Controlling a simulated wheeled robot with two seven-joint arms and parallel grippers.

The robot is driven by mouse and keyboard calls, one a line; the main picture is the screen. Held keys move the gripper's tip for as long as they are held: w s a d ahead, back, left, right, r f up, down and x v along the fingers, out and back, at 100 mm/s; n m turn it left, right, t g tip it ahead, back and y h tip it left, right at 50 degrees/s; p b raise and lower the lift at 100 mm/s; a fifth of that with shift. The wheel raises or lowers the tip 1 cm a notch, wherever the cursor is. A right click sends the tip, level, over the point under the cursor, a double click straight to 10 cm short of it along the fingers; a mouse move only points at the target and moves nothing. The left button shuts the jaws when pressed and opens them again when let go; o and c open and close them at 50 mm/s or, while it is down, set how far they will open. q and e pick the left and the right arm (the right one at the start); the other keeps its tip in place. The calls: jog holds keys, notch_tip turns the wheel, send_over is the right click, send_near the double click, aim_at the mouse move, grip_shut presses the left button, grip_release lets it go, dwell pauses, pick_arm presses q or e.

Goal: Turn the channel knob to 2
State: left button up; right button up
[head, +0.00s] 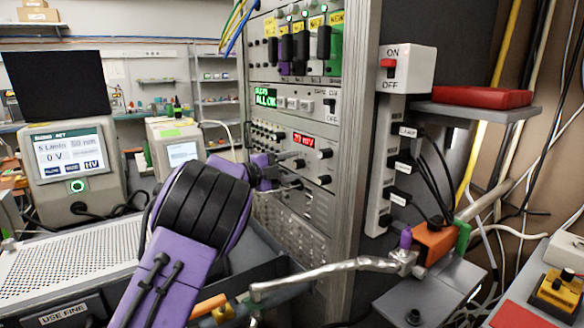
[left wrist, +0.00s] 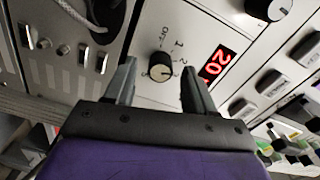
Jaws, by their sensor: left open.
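The channel knob (left wrist: 161,66) is a small black round knob with a pale mark on a light panel, ringed by printed labels including 1 and 2. I cannot tell for sure which label it points at. My left gripper (left wrist: 156,75) is open, with one grey finger on each side of the knob in the left wrist view; contact is not clear. In the head view my left gripper (head: 298,170) reaches the rack's front below a red display (head: 304,140), and it hides the knob. The display also shows in the left wrist view (left wrist: 217,65). My right gripper is not in view.
Other black knobs (head: 323,153) sit close by on the rack, and another shows in the left wrist view (left wrist: 268,8). Metal toggle switches (left wrist: 62,49) are left of the knob there. An ON/OFF switch box (head: 408,68) and cables are right of the rack.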

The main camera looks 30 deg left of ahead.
pick_arm(q)
jog(key=b+v, duration=0.2)
jog(key=v, duration=0.8)
